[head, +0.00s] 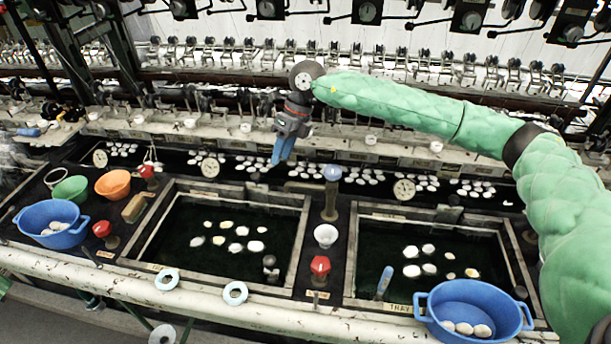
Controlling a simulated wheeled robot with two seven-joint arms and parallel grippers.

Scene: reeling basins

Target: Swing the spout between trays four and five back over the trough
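A spout with a blue-topped knob (332,173) stands on a post between the two dark-water trays. Its short pipe (303,187) points left, near the back edge of the left tray (308,222). The right tray (352,245) lies on the other side of the post. The long trough (262,175) with many white cocoons runs behind the trays. My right gripper (281,164) reaches in from the right and hangs over the trough, up and left of the knob, apparently apart from it. Its blue fingers look close together, but their gap is unclear. My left gripper is out of view.
A white cup (325,235) and a red knob (320,265) stand in front of the post. Blue basins stand at front right (473,297) and left (50,212); green (70,188) and orange (113,183) bowls stand left. Reeling machinery (400,65) crosses the back.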

